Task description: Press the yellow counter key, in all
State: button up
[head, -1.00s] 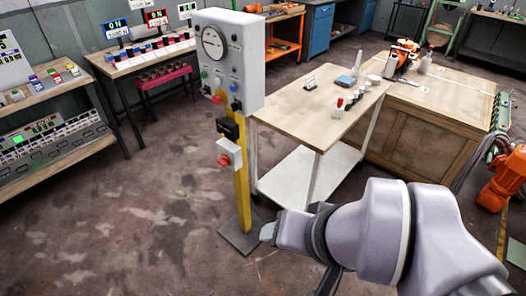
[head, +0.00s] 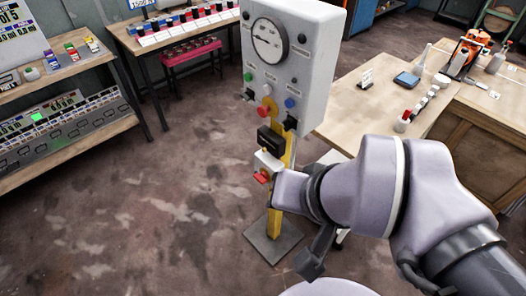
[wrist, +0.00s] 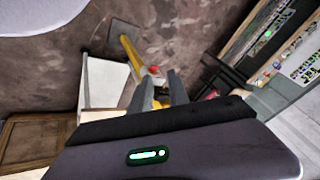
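A row of small coloured keys (head: 72,49) stands on the top of the shelf at the left in the head view. One at the right end of the row (head: 93,44) looks yellowish, but it is too small to be sure it is the yellow counter key.
A grey gauge box (head: 300,70) on a yellow post (head: 274,222) stands close ahead, beside my arm. A wooden table (head: 350,118) is behind at the right. The floor between shelf and post is clear.

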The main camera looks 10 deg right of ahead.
grip_shut()
jog(key=shift+w, duration=0.1)
dwell(1.2)
